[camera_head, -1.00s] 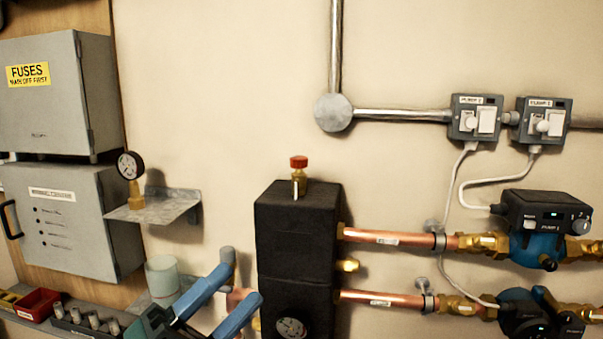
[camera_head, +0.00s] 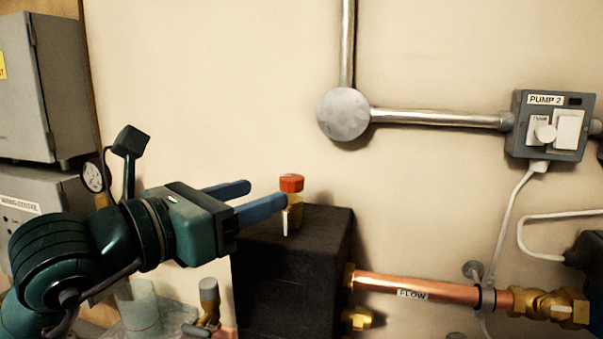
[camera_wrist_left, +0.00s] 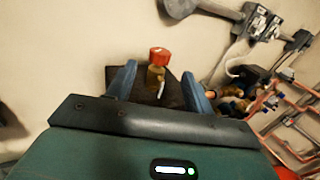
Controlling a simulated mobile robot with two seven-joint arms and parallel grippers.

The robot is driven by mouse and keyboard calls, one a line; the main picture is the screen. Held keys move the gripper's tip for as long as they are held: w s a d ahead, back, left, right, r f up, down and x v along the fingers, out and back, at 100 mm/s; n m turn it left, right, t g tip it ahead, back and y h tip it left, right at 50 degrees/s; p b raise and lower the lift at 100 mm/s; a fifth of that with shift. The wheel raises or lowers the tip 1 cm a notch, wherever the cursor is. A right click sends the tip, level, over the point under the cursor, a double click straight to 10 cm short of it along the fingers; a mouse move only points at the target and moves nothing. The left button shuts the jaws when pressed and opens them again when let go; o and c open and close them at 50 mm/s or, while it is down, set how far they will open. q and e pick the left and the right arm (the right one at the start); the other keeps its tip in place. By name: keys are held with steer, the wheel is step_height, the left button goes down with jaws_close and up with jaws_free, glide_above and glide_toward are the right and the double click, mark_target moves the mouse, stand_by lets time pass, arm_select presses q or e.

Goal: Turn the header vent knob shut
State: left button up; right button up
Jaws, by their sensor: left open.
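The header vent knob (camera_head: 291,183) is a red cap on a small brass vent (camera_head: 294,214). It stands upright on top of the black header block (camera_head: 300,255). My left gripper (camera_head: 268,197) is open, with its blue fingers pointing right toward the vent. In the head view the nearer fingertip is close beside the brass body, just below the red cap. In the left wrist view the red knob (camera_wrist_left: 159,56) shows between and a little beyond the two open fingers. I cannot tell whether a finger touches it. My right gripper is not in view.
A round conduit box (camera_head: 343,114) and pipe run along the wall above. The Pump 2 switch box (camera_head: 550,125) is at the right. A copper flow pipe (camera_head: 420,289) leaves the block to the right. A gauge (camera_head: 93,177) is behind my left arm.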

mark_target(301, 181)
arm_select(q)
steer(key=p+x, duration=0.2)
steer(key=x, duration=0.7)
steer(key=shift+w+d, duration=0.1)
steer(key=shift+d, duration=0.05)
steer(key=shift+c, duration=0.3)
steer(key=shift+f, duration=0.1)
steer(key=c, duration=0.9)
